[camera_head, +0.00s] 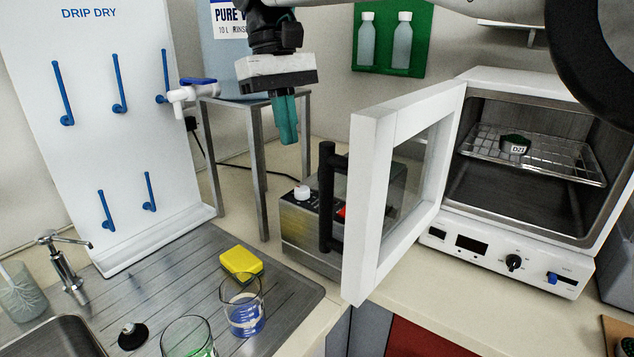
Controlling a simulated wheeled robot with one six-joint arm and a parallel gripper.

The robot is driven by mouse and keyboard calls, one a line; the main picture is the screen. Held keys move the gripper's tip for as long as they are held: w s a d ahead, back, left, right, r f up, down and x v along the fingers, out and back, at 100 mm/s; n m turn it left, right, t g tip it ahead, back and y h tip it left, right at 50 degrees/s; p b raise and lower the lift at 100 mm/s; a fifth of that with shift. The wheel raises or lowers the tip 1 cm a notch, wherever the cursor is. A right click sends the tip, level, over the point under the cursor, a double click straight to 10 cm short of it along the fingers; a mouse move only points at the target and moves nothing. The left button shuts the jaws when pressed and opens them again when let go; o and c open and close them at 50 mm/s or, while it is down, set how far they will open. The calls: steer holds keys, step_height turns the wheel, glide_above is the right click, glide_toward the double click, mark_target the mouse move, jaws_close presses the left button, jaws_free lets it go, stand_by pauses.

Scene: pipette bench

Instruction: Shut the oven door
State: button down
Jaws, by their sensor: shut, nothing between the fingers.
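The white oven (506,255) stands on the bench at the right. Its door (372,215) is swung wide open to the left, with a glass window and a dark vertical handle (327,200) on its outer face. Inside the oven a wire shelf (560,163) holds a small dark item with a white label (516,149). My gripper (288,140), with teal fingers, points down in the air above and left of the door. It is shut, holds nothing, and appears apart from the door and handle.
A metal stand (262,170) with a tap (192,92) is behind my gripper. A metal box (300,222) sits behind the door handle. A yellow sponge (240,262) and glass beakers (243,306) are on the drainer at the lower left. A drip-dry board (110,150) stands at the left.

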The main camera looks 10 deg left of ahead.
steer(key=s+d+f, duration=0.4)
steer(key=d+f, duration=0.1)
steer(key=f, duration=0.4)
steer(key=shift+s, duration=0.1)
